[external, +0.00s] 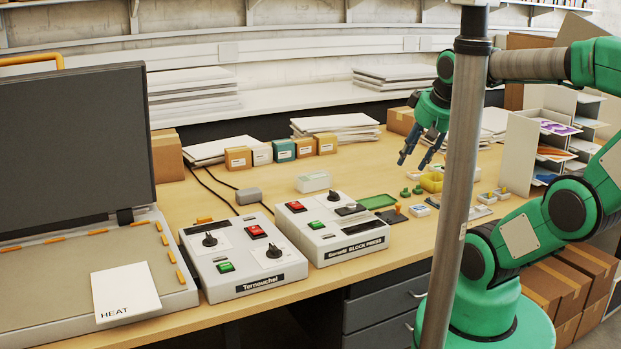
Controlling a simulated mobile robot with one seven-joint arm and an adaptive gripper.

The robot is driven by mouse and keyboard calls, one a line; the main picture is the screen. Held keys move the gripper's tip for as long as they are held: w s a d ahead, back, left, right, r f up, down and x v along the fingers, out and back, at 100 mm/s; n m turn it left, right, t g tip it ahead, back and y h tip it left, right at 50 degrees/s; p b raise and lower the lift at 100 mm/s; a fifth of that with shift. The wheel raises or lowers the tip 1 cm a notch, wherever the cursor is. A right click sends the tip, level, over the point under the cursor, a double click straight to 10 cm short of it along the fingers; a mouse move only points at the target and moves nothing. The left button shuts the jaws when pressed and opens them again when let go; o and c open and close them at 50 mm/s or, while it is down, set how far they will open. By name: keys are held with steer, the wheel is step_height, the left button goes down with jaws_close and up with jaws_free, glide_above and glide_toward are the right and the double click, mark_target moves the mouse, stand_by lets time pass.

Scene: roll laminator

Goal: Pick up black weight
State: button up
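I cannot make out a clear black weight in the external view. A small dark grey block (248,196) lies on the table behind the control boxes, with a cable beside it. A flat black piece (391,216) lies on the table right of the block press control box (330,228), near a green tray (377,201). My gripper (417,161) is above the table's right part, fingers pointing down and apart. It is open, and nothing shows between the fingers. It is apart from both dark pieces. A grey pole hides part of my arm and the table.
A second control box (243,255) and a large press with a raised dark lid (75,145) fill the left. Small green pieces, a yellow ring (431,182) and a clear box (313,181) lie near the middle. A white sorter (535,150) stands at right.

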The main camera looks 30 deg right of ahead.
steer(key=o, duration=1)
steer(key=shift+c, duration=0.2)
steer(key=shift+r, duration=0.1)
